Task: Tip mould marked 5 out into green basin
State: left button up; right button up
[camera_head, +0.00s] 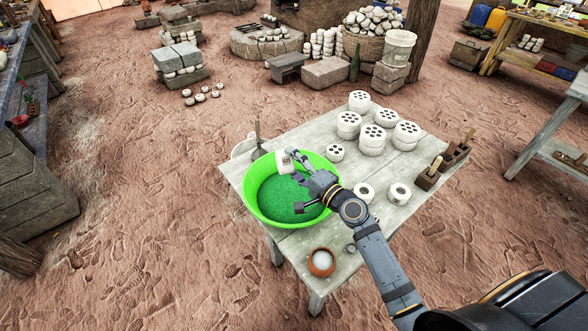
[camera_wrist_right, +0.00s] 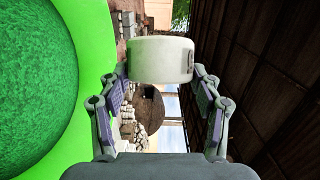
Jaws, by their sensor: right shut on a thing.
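The green basin (camera_head: 326,168) stands at the left end of the table, with dark green, grainy contents inside. My right gripper (camera_head: 293,164) is shut on a white, round mould (camera_head: 283,162), held above the far part of the basin. In the right wrist view the mould (camera_wrist_right: 160,59) sits between the two fingers of the right gripper (camera_wrist_right: 160,80), and the basin (camera_wrist_right: 95,70) fills the left side. A dark mark shows at the mould's right edge, but I cannot read it. The mould's contents are hidden. My left gripper is not in view.
The wooden table (camera_head: 290,243) also bears stacks of white pieces with dark holes (camera_head: 372,138), two white ring-like pieces (camera_head: 398,193), a clay pot (camera_head: 321,262) and a wooden holder with handles (camera_head: 428,180).

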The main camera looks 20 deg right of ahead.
jog(key=shift+f+m+t+b, duration=0.25)
jog(key=shift+m+t+b, duration=0.2)
jog(key=shift+m+b, duration=0.95)
jog(key=shift+f+m+t+b, duration=0.25)
jog(key=shift+m+t+b, duration=0.4)
jog(key=shift+b, duration=1.3)
